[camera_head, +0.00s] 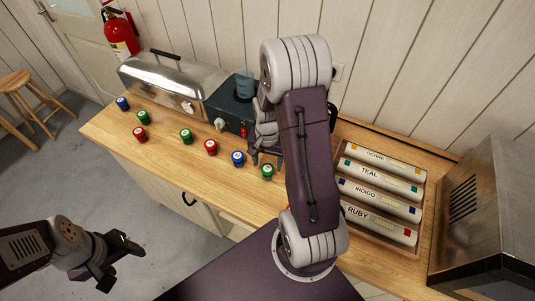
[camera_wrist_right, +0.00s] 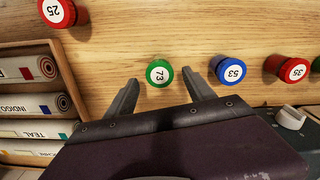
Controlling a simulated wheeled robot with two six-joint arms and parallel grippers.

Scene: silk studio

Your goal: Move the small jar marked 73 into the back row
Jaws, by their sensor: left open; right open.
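The green jar marked 73 (camera_wrist_right: 159,73) stands on the wooden counter; in the head view it is the green jar (camera_head: 267,171) at the right end of a line of jars. My right gripper (camera_wrist_right: 161,84) is open, its fingers on either side of jar 73 in the wrist view. I cannot tell whether they touch it. In the head view the right gripper (camera_head: 266,157) is partly hidden by my arm. Blue jar 53 (camera_wrist_right: 230,70) stands beside it, close to one finger, then red jar 35 (camera_wrist_right: 290,69). My left gripper (camera_head: 119,262) is open and empty, over the floor.
Red jar 25 (camera_wrist_right: 57,11) stands off the line, nearer the counter's front. A red jar (camera_head: 140,133) stands forward at left. Behind the line are a metal box (camera_head: 170,80) and a dark appliance (camera_head: 231,112). A tray (camera_head: 342,147) of labelled rolls lies right.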

